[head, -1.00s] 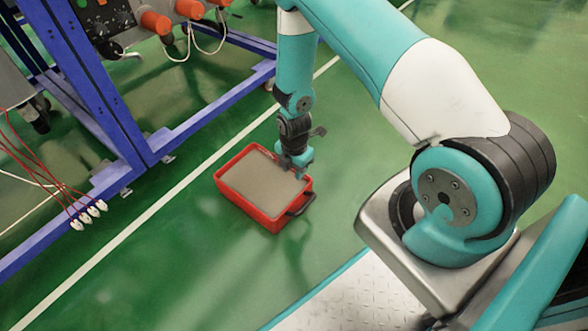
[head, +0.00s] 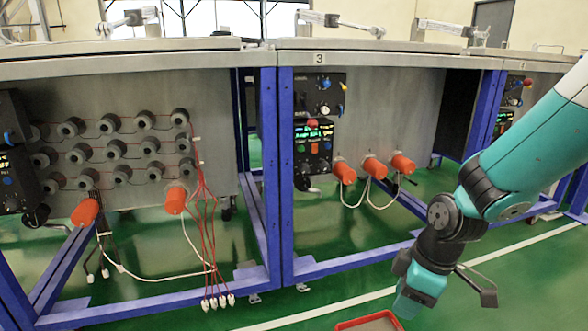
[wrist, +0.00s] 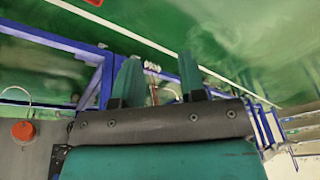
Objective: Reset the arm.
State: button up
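My gripper shows in the wrist view (wrist: 157,78) with two teal fingers set wide apart and nothing between them. In the head view my arm hangs at the right, and the teal wrist end (head: 420,290) is low, above the red tray (head: 370,322). The fingertips are not clear in the head view. In the wrist view a small red-edged piece (wrist: 95,2) shows at the top edge.
Blue-framed metal benches (head: 287,180) with control panels and orange plugs (head: 345,172) stand ahead. Red cables with white ends (head: 218,300) hang at the left bench.

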jog(key=s+a+r+m+y+p, duration=0.1)
jog(key=s+a+r+m, duration=0.2)
jog(key=s+r, duration=0.6)
jog(key=s+a+r+m+p, duration=0.1)
jog(key=s+a+r+m, duration=0.15)
jog(key=s+r, duration=0.6)
notch_tip(320, 180, up, 38)
jog(key=p, duration=3.7)
jog(key=shift+d+f+g+p, duration=0.2)
jog(key=shift+f+g+p, duration=0.1)
jog(key=shift+p, duration=0.1)
jog(key=shift+m, duration=0.25)
